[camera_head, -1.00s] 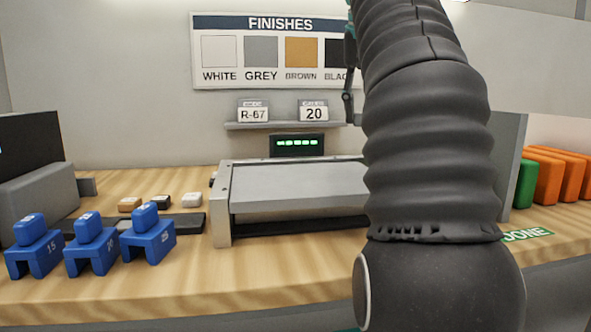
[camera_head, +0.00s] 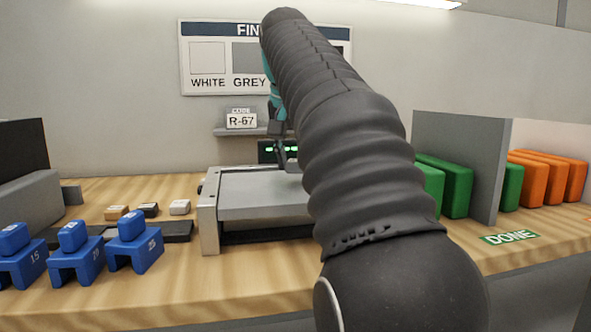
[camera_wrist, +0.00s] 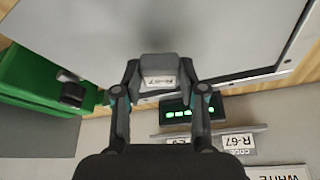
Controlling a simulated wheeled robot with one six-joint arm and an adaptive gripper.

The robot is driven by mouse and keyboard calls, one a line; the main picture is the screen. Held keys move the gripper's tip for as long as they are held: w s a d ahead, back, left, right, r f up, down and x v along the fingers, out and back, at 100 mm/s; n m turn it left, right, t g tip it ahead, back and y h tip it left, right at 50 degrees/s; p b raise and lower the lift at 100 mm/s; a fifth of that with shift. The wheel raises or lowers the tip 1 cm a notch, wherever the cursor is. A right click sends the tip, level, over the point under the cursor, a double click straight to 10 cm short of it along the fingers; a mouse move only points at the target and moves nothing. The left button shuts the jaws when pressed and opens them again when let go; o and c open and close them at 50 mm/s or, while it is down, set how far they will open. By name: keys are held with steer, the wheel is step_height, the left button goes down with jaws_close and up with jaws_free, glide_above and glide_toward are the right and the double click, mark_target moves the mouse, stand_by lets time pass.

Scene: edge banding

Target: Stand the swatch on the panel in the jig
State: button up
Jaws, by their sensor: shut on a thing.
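The panel (camera_head: 255,195) is a flat grey slab lying in the metal-framed jig (camera_head: 208,222). The panel also fills the upper part of the wrist view (camera_wrist: 130,25). My gripper (camera_wrist: 158,82) is shut on a small grey swatch (camera_wrist: 158,66) with a white R-67 label. The swatch is over the panel near one edge; I cannot tell whether it touches. In the head view my gripper (camera_head: 283,160) is low over the far part of the panel, and the swatch cannot be made out there. My arm hides the panel's right end.
Brown, black and white swatches (camera_head: 148,210) lie left of the jig. Several blue blocks (camera_head: 75,255) stand at the front left. Green blocks (camera_head: 457,190) stand right of the jig, before a grey divider (camera_head: 455,130). A shelf (camera_head: 235,131) with code cards and a green-lit display (camera_head: 268,150) are behind.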

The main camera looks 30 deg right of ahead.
steer(key=shift+f+b, duration=0.4)
steer(key=shift+f, duration=0.7)
steer(key=shift+f, duration=0.2)
steer(key=o, duration=0.9)
steer(key=shift+r, duration=0.1)
steer(key=shift+o, duration=0.2)
steer(key=p+v, duration=0.1)
steer(key=v, duration=0.6)
steer(key=shift+r, duration=0.3)
steer(key=shift+s, duration=0.1)
